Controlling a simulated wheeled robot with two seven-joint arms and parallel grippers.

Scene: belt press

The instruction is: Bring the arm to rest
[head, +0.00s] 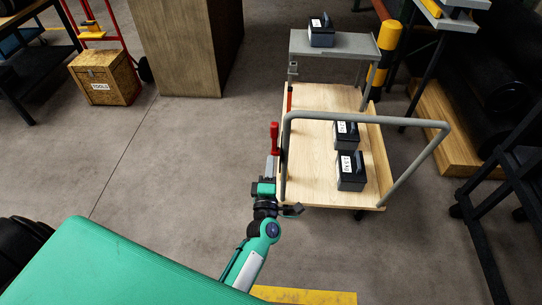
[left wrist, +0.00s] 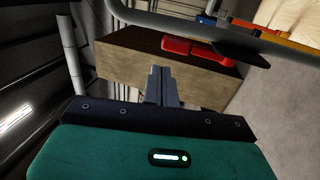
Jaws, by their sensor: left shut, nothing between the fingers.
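My left arm reaches up from the bottom of the head view, beside the left edge of the wooden-decked cart (head: 308,158). My left gripper (head: 272,165) is at that edge, just below a red handle (head: 274,138). In the left wrist view its fingers (left wrist: 162,76) are together with nothing between them. A red object (left wrist: 200,50) shows beyond them there; I cannot tell if the fingers touch anything. My right gripper is in neither view.
Two black labelled boxes, one nearer (head: 351,172) and one farther (head: 346,136), sit on the cart inside its grey tube handle (head: 420,165). Another black box (head: 322,32) stands on a grey table (head: 350,46). Open floor (head: 170,160) lies left of the cart.

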